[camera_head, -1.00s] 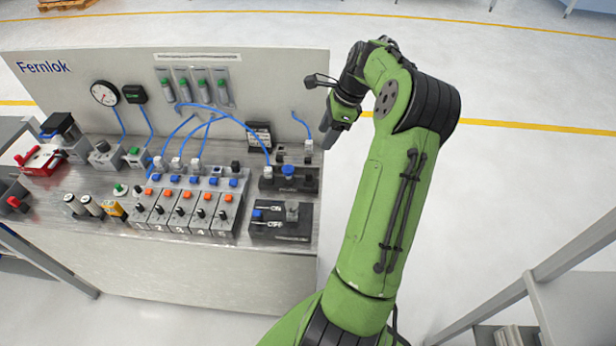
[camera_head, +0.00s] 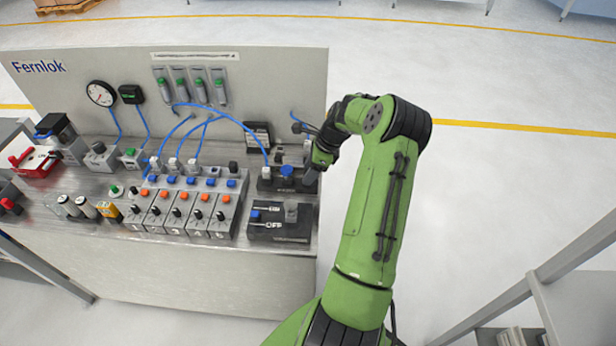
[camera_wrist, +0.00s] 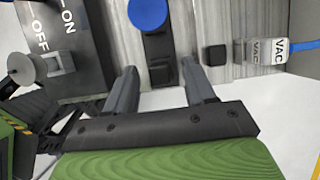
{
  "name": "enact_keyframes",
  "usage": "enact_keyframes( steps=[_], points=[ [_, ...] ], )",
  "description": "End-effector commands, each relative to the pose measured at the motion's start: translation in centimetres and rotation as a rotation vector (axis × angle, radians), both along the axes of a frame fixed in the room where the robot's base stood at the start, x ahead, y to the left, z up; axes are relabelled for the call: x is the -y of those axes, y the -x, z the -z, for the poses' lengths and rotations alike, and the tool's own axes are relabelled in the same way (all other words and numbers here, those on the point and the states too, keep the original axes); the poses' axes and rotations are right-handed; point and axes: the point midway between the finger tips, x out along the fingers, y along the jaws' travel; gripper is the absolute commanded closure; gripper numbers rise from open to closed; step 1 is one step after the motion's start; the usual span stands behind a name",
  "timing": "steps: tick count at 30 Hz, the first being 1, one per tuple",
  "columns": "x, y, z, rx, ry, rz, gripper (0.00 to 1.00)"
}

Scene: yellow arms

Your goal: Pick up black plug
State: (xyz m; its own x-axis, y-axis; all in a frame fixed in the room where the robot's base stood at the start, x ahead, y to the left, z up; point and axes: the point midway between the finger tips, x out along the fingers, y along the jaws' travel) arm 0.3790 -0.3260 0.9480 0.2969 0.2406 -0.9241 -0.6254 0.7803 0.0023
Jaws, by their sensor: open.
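A small square black plug (camera_wrist: 162,72) sits at the end of a black manifold block that has a blue knob (camera_wrist: 147,12), in the wrist view. My gripper (camera_wrist: 161,80) is open, with one grey finger on each side of the plug in that view. I cannot tell whether the fingers touch it. In the head view my gripper (camera_head: 317,165) is low at the right end of the bench, beside the manifold block (camera_head: 275,185), and hides the plug there.
A second black square piece (camera_wrist: 215,55) stands right of the fingers, next to a grey VAC fitting (camera_wrist: 258,51) with a blue tube. An ON/OFF block (camera_wrist: 65,45) is on the left. Valves (camera_head: 180,210) crowd the bench.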

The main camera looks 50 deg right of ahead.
Motion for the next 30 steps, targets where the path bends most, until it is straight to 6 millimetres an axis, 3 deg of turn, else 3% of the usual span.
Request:
enact_keyframes(
  steps=[6,17,25,30],
  points=[
    [0.0,0.0,0.1,0.0,0.002,0.001,0.46],
    [0.0,0.0,0.1,0.001,0.001,0.001,1.0],
    [0.0,-0.1,-0.3,0.002,0.002,0.001,1.0],
    [0.2,-0.1,-3.8,0.004,0.007,0.001,1.0]
  ],
)
